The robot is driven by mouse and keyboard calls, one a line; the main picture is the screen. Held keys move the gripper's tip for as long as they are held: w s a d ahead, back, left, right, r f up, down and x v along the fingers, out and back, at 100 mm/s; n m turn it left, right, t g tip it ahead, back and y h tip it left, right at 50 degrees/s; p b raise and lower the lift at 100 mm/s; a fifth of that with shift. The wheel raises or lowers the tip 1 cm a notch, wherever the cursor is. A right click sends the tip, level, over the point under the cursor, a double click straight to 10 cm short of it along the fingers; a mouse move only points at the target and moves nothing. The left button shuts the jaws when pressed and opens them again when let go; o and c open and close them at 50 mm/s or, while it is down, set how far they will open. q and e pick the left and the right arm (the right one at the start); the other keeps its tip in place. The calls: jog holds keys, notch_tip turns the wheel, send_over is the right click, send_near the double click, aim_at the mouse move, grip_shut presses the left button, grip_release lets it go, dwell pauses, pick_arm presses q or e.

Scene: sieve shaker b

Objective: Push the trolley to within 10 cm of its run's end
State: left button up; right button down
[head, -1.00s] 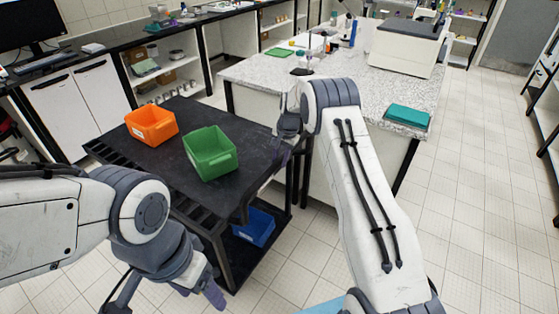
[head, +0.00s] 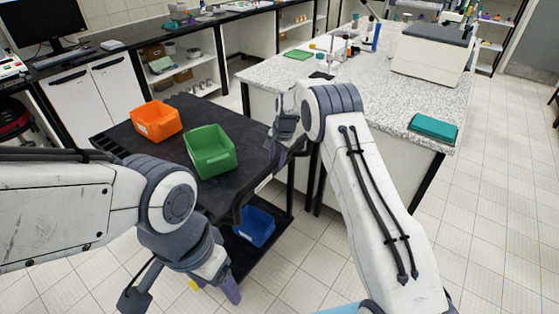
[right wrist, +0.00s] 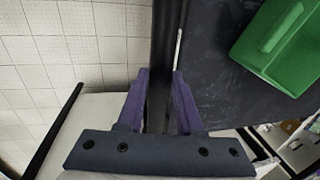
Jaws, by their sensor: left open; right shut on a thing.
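The trolley (head: 252,166) is a black cart in the middle of the head view. It carries an orange bin (head: 156,121) and a green bin (head: 210,150) on top, and a blue bin (head: 254,227) on its lower shelf. My right gripper (head: 276,152) is at the trolley's right edge. In the right wrist view its purple fingers (right wrist: 159,85) are on either side of a black bar (right wrist: 163,50) along the trolley top. My left gripper (head: 215,290) is open and low in front of the trolley, apart from it; its fingertips are only partly visible.
A speckled-top bench (head: 370,95) stands close behind and right of the trolley, with a teal box (head: 434,128) and a large white instrument (head: 432,55). White cabinets (head: 85,95) line the back left. Tiled floor (head: 480,230) is clear at the right.

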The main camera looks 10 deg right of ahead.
jog(key=c, duration=0.6)
grip_release()
jog(key=shift+w, duration=0.15)
jog(key=r, duration=0.3)
jog(key=s+d+r+b, duration=0.1)
jog(key=r, duration=0.3)
jog(key=r+b, duration=0.1)
jog(key=r, duration=0.2)
jog(key=shift+s+d+r, duration=0.15)
jog(key=shift+s+d, duration=0.05)
jog(key=shift+s, duration=0.15)
